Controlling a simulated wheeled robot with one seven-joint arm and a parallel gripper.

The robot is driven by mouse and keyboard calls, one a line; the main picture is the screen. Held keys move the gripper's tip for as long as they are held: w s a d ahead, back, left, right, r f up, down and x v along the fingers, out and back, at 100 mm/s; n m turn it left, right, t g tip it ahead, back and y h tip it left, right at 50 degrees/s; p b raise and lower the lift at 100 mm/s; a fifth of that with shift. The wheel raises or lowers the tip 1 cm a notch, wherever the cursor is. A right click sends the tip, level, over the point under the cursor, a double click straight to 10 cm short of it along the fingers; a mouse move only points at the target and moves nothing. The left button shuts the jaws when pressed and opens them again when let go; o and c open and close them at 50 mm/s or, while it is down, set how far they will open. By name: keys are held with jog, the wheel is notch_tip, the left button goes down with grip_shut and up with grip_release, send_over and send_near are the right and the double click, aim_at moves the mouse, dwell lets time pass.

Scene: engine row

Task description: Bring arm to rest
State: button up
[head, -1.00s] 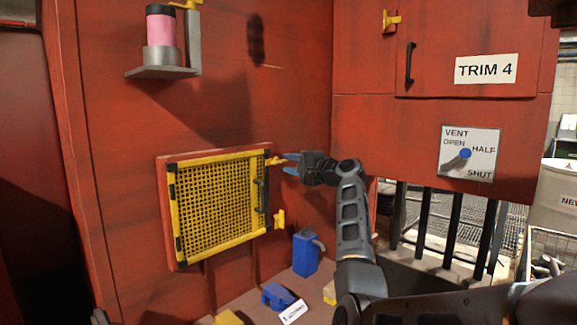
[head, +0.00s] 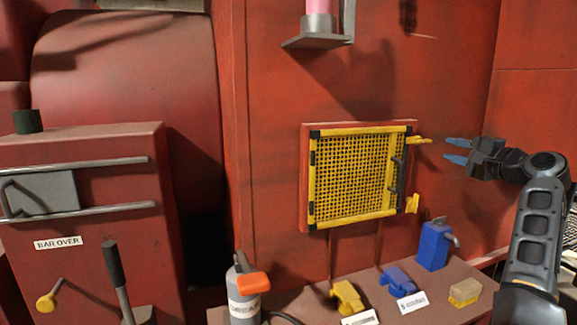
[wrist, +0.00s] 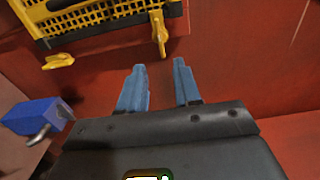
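My gripper (head: 457,151) is at the right in the head view, at the end of my dark grey arm. Its two blue fingers are apart with nothing between them; the wrist view shows the same gap (wrist: 160,88). It is in the air to the right of the yellow mesh guard (head: 352,175), which is closed flat against the red wall. The fingertips appear close to the guard's upper yellow latch (head: 418,140), but I see no contact. A lower yellow latch (head: 412,203) also shows.
Below are a blue box with a spout (head: 434,246), a blue valve (head: 396,280), a yellow valve (head: 347,296) and a yellow block (head: 464,292) on a ledge. A grease canister (head: 243,296) stands left of them. A pink-topped cup sits on a bracket (head: 317,41) above.

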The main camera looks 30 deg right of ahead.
jog(key=s+a+f+n+g, duration=0.1)
jog(key=a+f+g, duration=0.1)
jog(key=a+f, duration=0.7)
jog(key=a+f+n+g, duration=0.15)
jog(key=a+f, duration=0.25)
jog(key=f, duration=0.8)
jog(key=s+a+f+n, duration=0.2)
jog(key=s+a+f, duration=0.2)
jog(key=a+f, duration=0.25)
jog(key=s+a+f+n, duration=0.3)
jog(key=s+a+f, duration=0.15)
jog(key=a, duration=0.35)
jog(key=s+a+f+n+y, duration=0.15)
jog(key=s+a+n, duration=0.45)
jog(key=s+a, duration=0.85)
jog(key=s+a+r+n+y, duration=0.3)
jog(key=s+a+r+n, duration=0.4)
jog(key=s+a+r, duration=0.2)
jog(key=s+a+t, duration=0.1)
jog(key=s+a, duration=0.1)
jog(key=s, duration=0.2)
jog(key=shift+s, duration=0.2)
